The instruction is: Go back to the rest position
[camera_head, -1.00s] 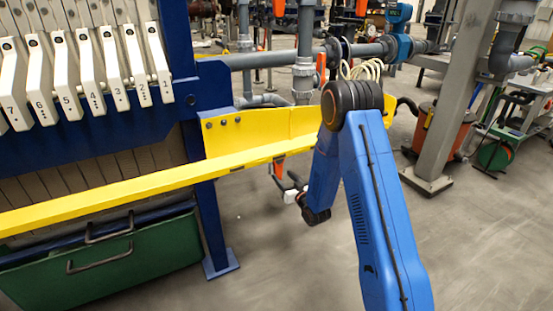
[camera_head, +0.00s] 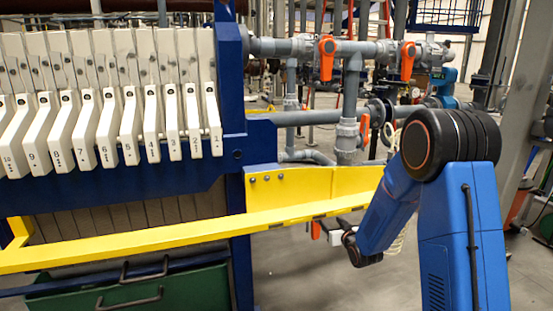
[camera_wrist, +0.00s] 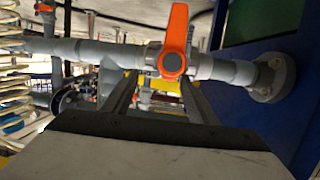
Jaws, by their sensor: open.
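My arm (camera_head: 455,220) stands at the right of the head view, bent at its elbow with the forearm reaching down and left. My gripper (camera_wrist: 158,90) shows in the wrist view as two dark fingers with a gap between them. It is open, and nothing is held between the fingers. In the head view the wrist end (camera_head: 345,240) is small and low beside the yellow rail (camera_head: 300,215), and the fingers are hard to make out there. An orange valve handle (camera_wrist: 176,40) on a grey pipe (camera_wrist: 100,52) appears beyond the fingers in the wrist view.
The filter press with white numbered plate handles (camera_head: 130,125) fills the left, with a blue post (camera_head: 232,100) at its end. A green bin (camera_head: 170,290) sits below. Grey pipes with orange valves (camera_head: 327,58) run behind. Grey floor (camera_head: 300,280) is clear beneath the rail.

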